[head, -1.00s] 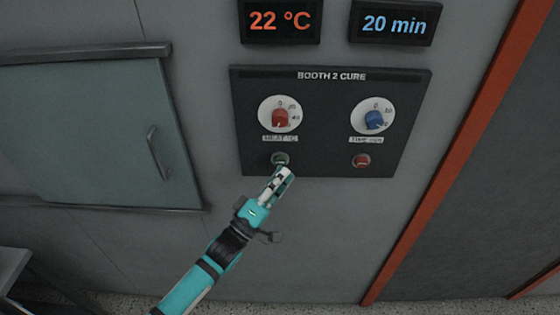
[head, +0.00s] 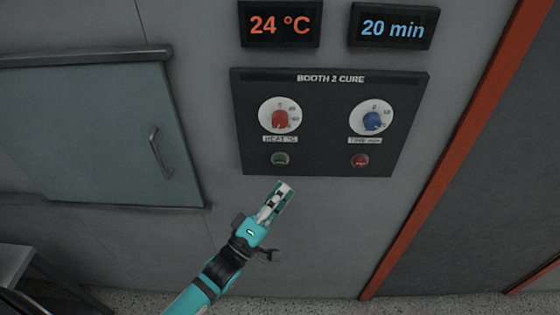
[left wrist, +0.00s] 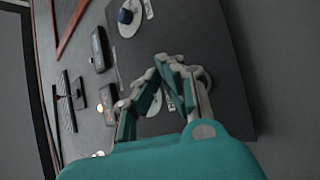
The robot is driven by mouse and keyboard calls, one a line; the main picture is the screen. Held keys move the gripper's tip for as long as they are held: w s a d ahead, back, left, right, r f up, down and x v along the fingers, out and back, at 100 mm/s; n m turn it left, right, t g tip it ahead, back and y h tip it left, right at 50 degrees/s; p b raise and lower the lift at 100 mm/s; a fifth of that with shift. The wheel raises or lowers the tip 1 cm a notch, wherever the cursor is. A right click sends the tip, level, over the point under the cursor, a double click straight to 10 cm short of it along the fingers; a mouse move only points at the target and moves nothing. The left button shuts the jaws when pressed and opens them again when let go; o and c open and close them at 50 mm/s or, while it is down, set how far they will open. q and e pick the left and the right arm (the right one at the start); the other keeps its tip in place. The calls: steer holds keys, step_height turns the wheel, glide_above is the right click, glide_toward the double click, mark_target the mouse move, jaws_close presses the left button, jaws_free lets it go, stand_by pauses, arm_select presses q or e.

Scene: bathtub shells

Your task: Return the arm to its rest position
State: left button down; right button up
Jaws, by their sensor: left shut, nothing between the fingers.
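My left gripper (head: 283,188) is shut and empty, just below the lower edge of the dark control panel (head: 330,90) labelled BOOTH 2 CURE. It is apart from the green button (head: 280,159), which sits above its tips. The panel also has a red heat knob (head: 280,119), a blue time knob (head: 374,121) and a red button (head: 360,160). In the left wrist view the shut fingers (left wrist: 168,66) show in front of the panel (left wrist: 200,30). My right gripper is in neither view.
A temperature display (head: 280,25) reads 24 °C and a time display (head: 394,27) reads 20 min. A grey-green door (head: 90,125) with a handle (head: 159,152) is at the left. An orange-red strip (head: 460,150) runs down the wall at the right. A table corner (head: 12,265) shows at lower left.

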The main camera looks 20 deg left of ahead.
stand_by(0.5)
arm_select(q)
steer(key=s+a+f+m+g+y+b, duration=0.1)
steer(key=s+a+f+m+g+y, duration=0.15)
steer(key=f, duration=1.05)
steer(key=s+a+f+m+g+y+b, duration=0.1)
steer(key=s+f+g+y, duration=0.2)
steer(key=f, duration=1)
steer(key=s+a+f+m+g+y+b, duration=0.15)
steer(key=f+g, duration=0.25)
steer(key=f, duration=0.9)
steer(key=s+a+f+m+g, duration=0.1)
steer(key=s+f+m+g, duration=0.1)
steer(key=s+f, duration=0.5)
steer(key=s+a+f+m+g+y+b, duration=0.1)
steer(key=s+f+g, duration=0.4)
steer(key=s, duration=1)
steer(key=s+a+f+m+g+y, duration=0.1)
steer(key=s+a+f+m+g, duration=0.1)
steer(key=s+f, duration=0.8)
steer(key=shift+s+a+m+g+b, duration=0.35)
steer(key=shift+s+m+g, duration=0.4)
steer(key=shift+s+m, duration=0.3)
